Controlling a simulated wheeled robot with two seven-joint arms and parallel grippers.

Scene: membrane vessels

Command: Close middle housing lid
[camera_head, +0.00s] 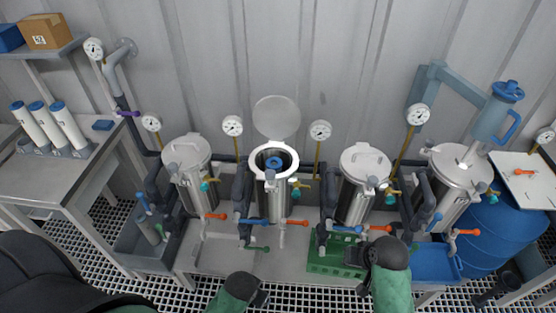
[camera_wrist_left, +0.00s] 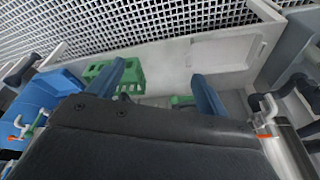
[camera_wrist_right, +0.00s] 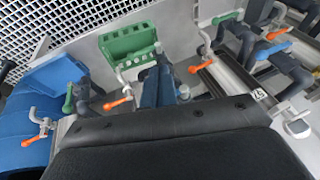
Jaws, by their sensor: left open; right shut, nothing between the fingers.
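The open steel housing (camera_head: 272,198) stands near the centre of the head view, with a white rim. Its round lid (camera_head: 277,117) is raised upright behind the opening, against the wall side. A blue-capped part (camera_head: 274,163) shows inside the opening. My left gripper (camera_head: 262,298) is low in front of the bench, well below the lid; its blue fingers are spread and empty in the left wrist view (camera_wrist_left: 155,85). My right gripper (camera_head: 357,256) is low at the bench front, right of the open housing; its fingers are together and empty in the right wrist view (camera_wrist_right: 158,85).
Closed housings stand left (camera_head: 190,180) and right (camera_head: 357,198) of the open one. Gauges on thin pipes rise between them, including one gauge (camera_head: 232,126). Valves with coloured handles line the front. A green crate (camera_head: 325,262) sits by my right gripper. A blue barrel (camera_head: 495,230) stands right.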

